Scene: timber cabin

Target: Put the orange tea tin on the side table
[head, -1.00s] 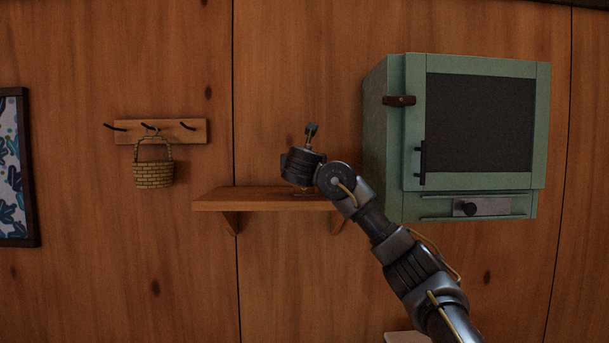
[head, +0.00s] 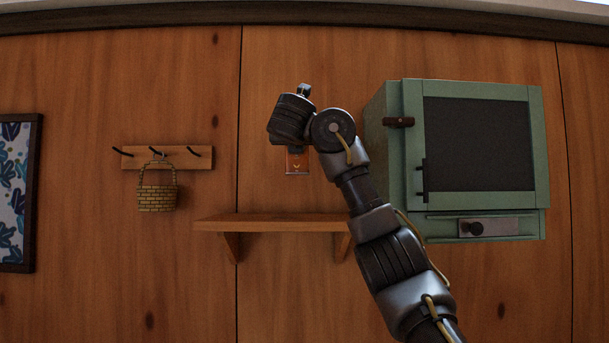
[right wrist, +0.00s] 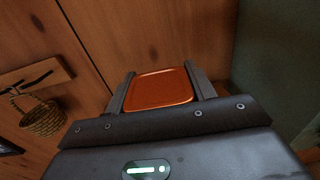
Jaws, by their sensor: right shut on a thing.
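The orange tea tin (head: 297,163) hangs below my right gripper (head: 296,150) in the head view, in the air above the wooden wall shelf. In the right wrist view the orange top of the tin (right wrist: 161,88) sits between the two dark fingers of my right gripper (right wrist: 160,90), which is shut on it. My wrist hides the upper part of the tin in the head view. The side table is not in view. My left gripper is not in view.
The wooden wall shelf (head: 270,223) looks bare. A green cabinet (head: 408,215) with a dark door panel hangs close to the right of my arm. A small basket (head: 157,198) hangs from a hook rack (head: 190,152) at the left. A framed picture (head: 15,190) is at the far left.

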